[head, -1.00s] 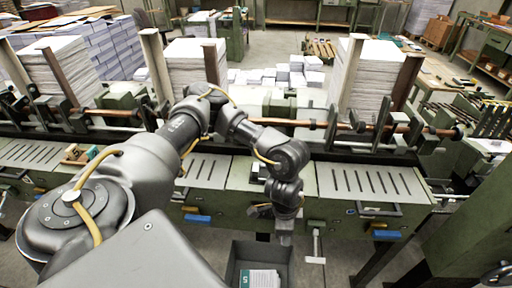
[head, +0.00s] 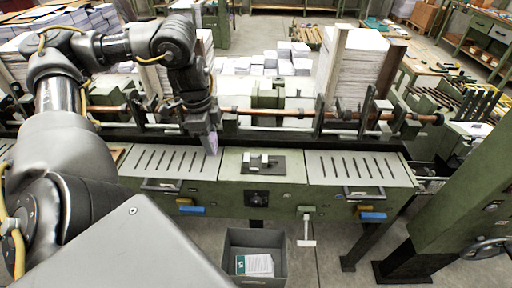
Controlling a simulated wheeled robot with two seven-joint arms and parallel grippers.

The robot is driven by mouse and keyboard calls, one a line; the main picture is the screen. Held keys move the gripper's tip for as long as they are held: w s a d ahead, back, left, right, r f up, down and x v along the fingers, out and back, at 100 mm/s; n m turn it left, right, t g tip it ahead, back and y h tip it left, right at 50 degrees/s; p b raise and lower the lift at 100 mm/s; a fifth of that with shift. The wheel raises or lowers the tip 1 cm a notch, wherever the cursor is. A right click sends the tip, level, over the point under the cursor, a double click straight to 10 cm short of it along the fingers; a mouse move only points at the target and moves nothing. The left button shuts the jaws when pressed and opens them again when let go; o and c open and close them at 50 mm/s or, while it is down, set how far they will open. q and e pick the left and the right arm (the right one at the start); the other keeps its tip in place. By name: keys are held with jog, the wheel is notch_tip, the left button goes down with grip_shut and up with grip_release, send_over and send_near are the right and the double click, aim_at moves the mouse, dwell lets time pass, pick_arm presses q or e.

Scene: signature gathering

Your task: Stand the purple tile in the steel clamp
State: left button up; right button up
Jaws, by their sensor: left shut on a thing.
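My left gripper (head: 207,128) points down over the left part of the green machine, shut on the purple tile (head: 212,143). The tile shows as a small pale purple piece under the fingers, mostly hidden by them. The steel clamp (head: 260,160) is a small light metal block on a dark plate at the middle of the machine top. The gripper and tile are to the left of the clamp and apart from it. The clamp looks empty, though it is small in the picture. My right gripper is out of view.
Slotted grey plates (head: 352,168) lie on either side of the clamp's section. Behind runs a copper-coloured bar (head: 285,113) with brackets. A tall paper stack (head: 355,75) stands at the back right. A grey bin (head: 257,240) with a printed booklet is on the floor in front.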

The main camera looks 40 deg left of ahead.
pick_arm(q)
jog(key=shift+w+f, duration=0.1)
jog(key=shift+w, duration=0.05)
jog(key=w+d+f+b, duration=0.1)
jog(key=w+f, duration=0.1)
jog(key=w, duration=0.2)
jog(key=w+d+f+b, duration=0.1)
jog(key=w+d+f, duration=0.1)
jog(key=w+f, duration=0.1)
jog(key=w+d+f+b, duration=0.1)
jog(key=w+f, duration=0.2)
jog(key=w, duration=0.1)
jog(key=shift+w+d+f+b, duration=0.2)
jog(key=shift+w+d+b, duration=0.15)
jog(key=shift+d, duration=0.05)
jog(key=shift+w+d+f, duration=0.1)
jog(key=shift+w+f, duration=0.4)
jog(key=shift+f, duration=0.1)
notch_tip(320, 180, down, 3)
jog(key=shift+w+d+r, duration=0.1)
jog(key=shift+f, duration=0.25)
